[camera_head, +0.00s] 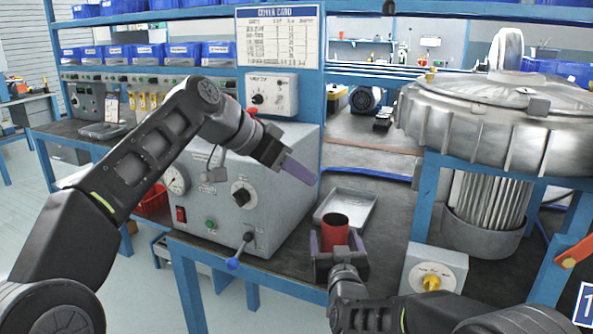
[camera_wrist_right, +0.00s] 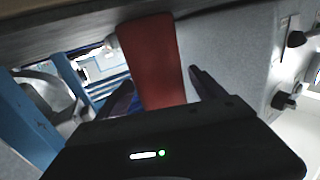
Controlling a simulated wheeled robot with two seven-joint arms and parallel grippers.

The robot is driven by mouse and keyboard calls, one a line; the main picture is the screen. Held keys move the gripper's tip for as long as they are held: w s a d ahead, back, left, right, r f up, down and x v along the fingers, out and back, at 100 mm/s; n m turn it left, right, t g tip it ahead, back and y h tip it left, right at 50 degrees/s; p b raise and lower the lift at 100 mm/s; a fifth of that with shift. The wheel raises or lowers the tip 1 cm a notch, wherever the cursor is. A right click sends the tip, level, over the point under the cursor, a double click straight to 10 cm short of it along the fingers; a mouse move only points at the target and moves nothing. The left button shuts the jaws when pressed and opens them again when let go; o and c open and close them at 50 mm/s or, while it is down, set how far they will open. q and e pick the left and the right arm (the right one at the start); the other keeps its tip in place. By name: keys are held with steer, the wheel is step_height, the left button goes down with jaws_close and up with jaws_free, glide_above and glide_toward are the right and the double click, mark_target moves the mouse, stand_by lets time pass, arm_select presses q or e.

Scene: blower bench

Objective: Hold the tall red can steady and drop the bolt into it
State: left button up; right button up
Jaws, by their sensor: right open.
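The tall red can (camera_head: 335,235) stands upright on the dark bench top, its dark open mouth facing up. My right gripper (camera_head: 338,246) is open at the can, with one purple finger on each side. In the right wrist view the red can (camera_wrist_right: 155,62) shows between the two fingertips (camera_wrist_right: 160,85), with a visible gap at the right finger. My left gripper (camera_head: 301,172) is higher, up and left of the can, in front of the grey machine. Its purple fingers overlap from this side, so its opening is hidden. I cannot make out a bolt in either view.
A shallow grey metal tray (camera_head: 357,203) lies just behind the can. The grey control box (camera_head: 240,205) with gauge and knobs stands left. A switch box with a yellow knob (camera_head: 431,283) and the big metal blower (camera_head: 490,120) are to the right.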

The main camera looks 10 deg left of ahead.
steer(key=s+d, duration=0.1)
steer(key=s, duration=1)
steer(key=shift+s+d, duration=0.3)
steer(key=shift+d, duration=0.05)
